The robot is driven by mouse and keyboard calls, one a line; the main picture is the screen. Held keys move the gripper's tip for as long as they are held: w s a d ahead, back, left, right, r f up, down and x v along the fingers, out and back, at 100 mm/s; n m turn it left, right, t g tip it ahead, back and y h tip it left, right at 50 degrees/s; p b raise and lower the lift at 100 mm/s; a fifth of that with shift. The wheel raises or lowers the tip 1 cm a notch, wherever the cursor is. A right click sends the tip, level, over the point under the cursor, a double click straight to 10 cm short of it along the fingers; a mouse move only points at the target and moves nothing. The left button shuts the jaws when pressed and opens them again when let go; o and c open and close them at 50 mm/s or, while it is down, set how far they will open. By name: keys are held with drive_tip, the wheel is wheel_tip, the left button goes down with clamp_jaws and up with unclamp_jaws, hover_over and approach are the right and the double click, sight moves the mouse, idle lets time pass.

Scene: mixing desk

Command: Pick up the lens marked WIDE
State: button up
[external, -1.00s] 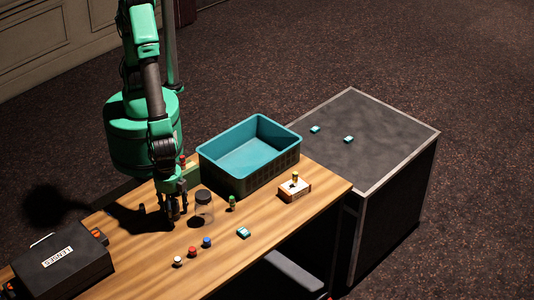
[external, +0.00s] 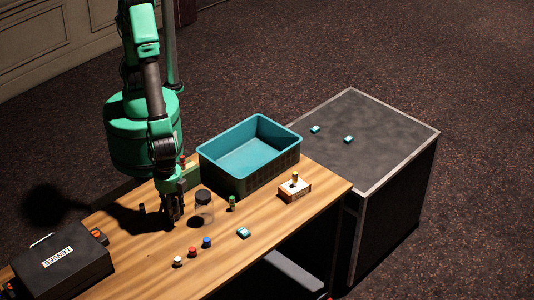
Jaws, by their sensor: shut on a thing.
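My gripper (external: 173,213) points straight down at the wooden table, left of the clear jar with a dark lid. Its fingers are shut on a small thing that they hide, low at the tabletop. I cannot make out what it is or read any mark on it. No WIDE label is readable in this view. A black case (external: 62,268) labelled LENSES stands at the table's left end. A small dark cylinder (external: 142,208) stands left of my gripper.
The clear jar (external: 204,212) stands close right of my gripper. A teal bin (external: 287,136) is behind it. Several small capped pieces, including a red one (external: 192,251), stand in front. A white-and-brown block (external: 295,191) is at right. A grey-topped cabinet (external: 385,125) adjoins the table.

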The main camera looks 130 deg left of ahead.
wheel_tip(320, 180, up, 10)
drive_tip(key=shift+p, duration=1.2)
